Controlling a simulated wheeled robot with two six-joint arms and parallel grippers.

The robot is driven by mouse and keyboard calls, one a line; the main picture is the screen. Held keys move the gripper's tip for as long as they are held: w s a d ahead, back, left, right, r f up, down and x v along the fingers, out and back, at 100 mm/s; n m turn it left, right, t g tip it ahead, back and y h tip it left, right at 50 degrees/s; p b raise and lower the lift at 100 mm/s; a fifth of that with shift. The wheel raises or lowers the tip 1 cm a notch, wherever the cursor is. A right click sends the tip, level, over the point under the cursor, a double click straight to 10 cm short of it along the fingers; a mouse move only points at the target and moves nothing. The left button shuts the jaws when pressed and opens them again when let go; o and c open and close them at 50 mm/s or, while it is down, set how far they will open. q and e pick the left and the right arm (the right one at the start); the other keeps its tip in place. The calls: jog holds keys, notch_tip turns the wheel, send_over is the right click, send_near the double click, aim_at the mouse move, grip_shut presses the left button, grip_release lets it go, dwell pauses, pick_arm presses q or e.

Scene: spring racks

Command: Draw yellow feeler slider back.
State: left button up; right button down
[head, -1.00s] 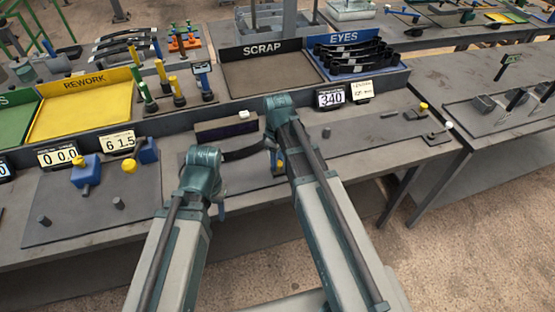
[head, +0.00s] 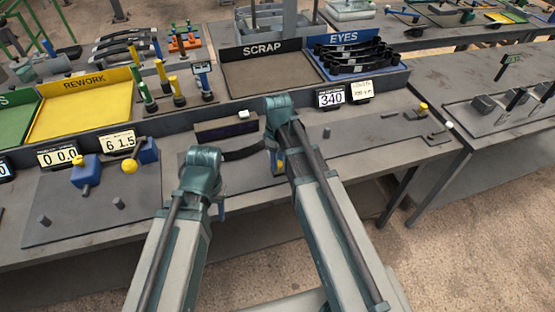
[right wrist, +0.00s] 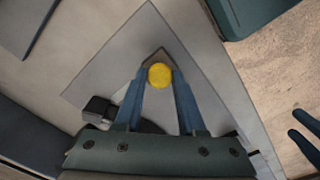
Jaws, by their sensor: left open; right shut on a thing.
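The yellow knob of the feeler slider (right wrist: 160,76) is between the two blue fingers of my right gripper (right wrist: 159,85) in the right wrist view. The fingers are shut on it, and the rest of the slider is mostly hidden below. In the head view a bit of yellow (head: 279,168) shows beside my right arm's end, and my arm hides most of that gripper. My left gripper (head: 219,207) is mostly hidden behind its own arm in the head view. Its two fingers (right wrist: 305,138) show apart and empty at the right edge of the right wrist view.
A dark curved strip (head: 243,154) lies between my arms. Behind are the yellow REWORK tray (head: 84,115), the SCRAP tray (head: 270,74) and the blue EYES tray (head: 393,77) with black springs. A 340 display (head: 331,98) stands at the bench's back. Blue-and-yellow fixtures (head: 86,173) stand to the left.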

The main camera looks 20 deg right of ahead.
aim_at(279, 174)
jog(key=shift+s, duration=0.9)
jog(key=c, duration=0.5)
grip_release()
jog(key=shift+s, duration=0.1)
jog(key=shift+r, duration=0.15)
notch_tip(279, 174, up, 14)
jog(key=p, duration=1.3)
jog(key=shift+f+p, duration=0.25)
jog(key=shift+p, duration=0.15)
